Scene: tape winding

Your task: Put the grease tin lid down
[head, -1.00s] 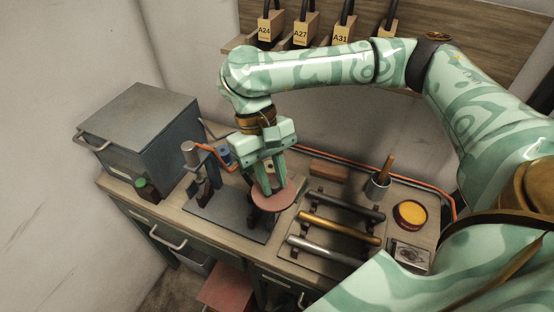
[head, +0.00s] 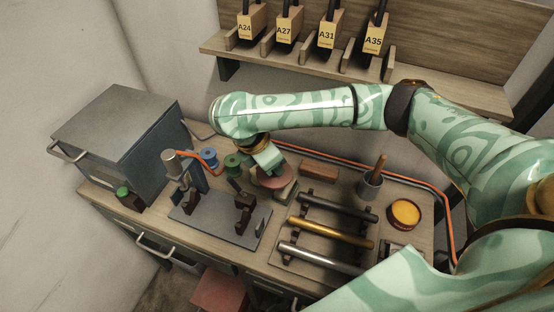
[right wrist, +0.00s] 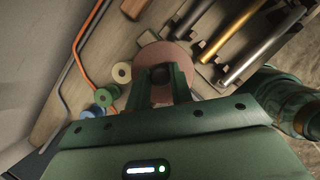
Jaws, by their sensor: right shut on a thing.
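The grease tin lid is a dull pink disc (head: 272,178) with a dark knob. In the right wrist view the lid (right wrist: 152,56) shows beyond my fingers. My right gripper (right wrist: 161,80) is shut on the knob. In the head view my right gripper (head: 266,162) is over the back of the bench, behind the winding jig, partly hidden by my own wrist. I cannot tell whether the lid touches the surface beneath it. The grease tin (head: 404,213) is open, with yellow grease inside, at the right of the bench. My left gripper is not in view.
The winding jig (head: 190,213) stands in front of the lid, beside blue (head: 208,156) and green (head: 232,160) spools. A rod rack holds dark, gold (head: 331,232) and silver rods. A wooden block (head: 319,171), a brush cup (head: 369,187) and an orange cable (head: 430,184) lie to the right.

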